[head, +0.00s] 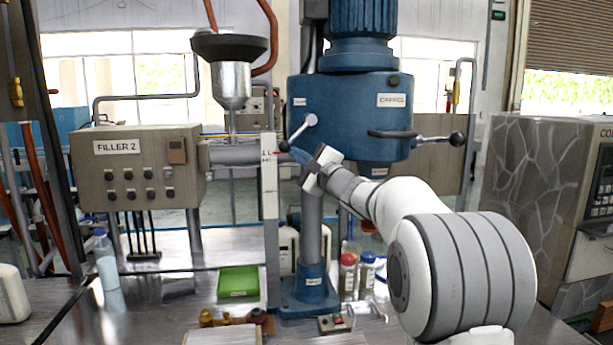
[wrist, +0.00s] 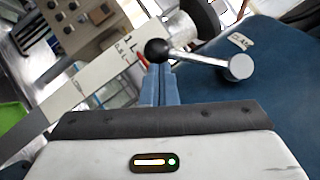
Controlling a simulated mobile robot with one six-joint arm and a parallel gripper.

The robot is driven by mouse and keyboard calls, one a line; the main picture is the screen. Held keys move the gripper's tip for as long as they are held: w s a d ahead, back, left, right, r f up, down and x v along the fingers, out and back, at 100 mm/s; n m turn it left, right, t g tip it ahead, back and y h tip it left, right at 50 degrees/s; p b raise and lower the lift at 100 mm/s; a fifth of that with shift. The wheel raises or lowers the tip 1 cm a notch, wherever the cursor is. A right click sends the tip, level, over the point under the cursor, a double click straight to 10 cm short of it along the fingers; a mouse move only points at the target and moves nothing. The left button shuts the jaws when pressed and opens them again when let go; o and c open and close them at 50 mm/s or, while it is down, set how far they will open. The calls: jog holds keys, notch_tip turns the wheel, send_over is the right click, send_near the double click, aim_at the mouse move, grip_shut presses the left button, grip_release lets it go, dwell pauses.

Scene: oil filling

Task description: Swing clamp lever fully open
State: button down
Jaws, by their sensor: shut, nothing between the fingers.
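The clamp lever (head: 300,131) is a short silver bar on the left front of the blue machine head (head: 345,125). Its round silver hub is at the upper right and its dark ball knob at the lower left. In the wrist view the lever (wrist: 196,58) runs from the black knob at left to the silver hub at right. My gripper (head: 298,154) is shut and empty, its blue fingertips close beside the knob. In the wrist view the fingers (wrist: 160,80) point at the knob, which overlaps their tips. I cannot tell whether they touch.
A ruled upright post (head: 269,190) stands just left of my fingertips. A second lever with a black knob (head: 457,138) sticks out at the machine's right. A FILLER 2 box (head: 137,168) is at left. Bottles (head: 347,275) and a green tray (head: 238,283) are below.

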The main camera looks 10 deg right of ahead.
aim_at(283, 145)
jog(key=a+b, duration=0.1)
jog(key=b, duration=0.1)
jog(key=a+r+b, duration=0.1)
jog(key=b, duration=0.2)
jog(key=shift+a+m, duration=0.3)
jog(key=shift+m, duration=0.1)
jog(key=shift+a+r+m+t+b, duration=0.15)
jog(key=shift+a+m+t+b, duration=0.2)
jog(key=shift+m+t+b, duration=0.25)
jog(key=shift+a+r+h+b, duration=0.35)
jog(key=shift+r+b, duration=0.3)
jog(key=shift+b, duration=0.4)
jog(key=r, duration=0.1)
jog(key=a+r+m+b, duration=0.1)
jog(key=r+m+t+b, duration=0.1)
jog(key=shift+a+r+h, duration=0.25)
jog(key=shift+h, duration=0.1)
jog(key=shift+r, duration=0.1)
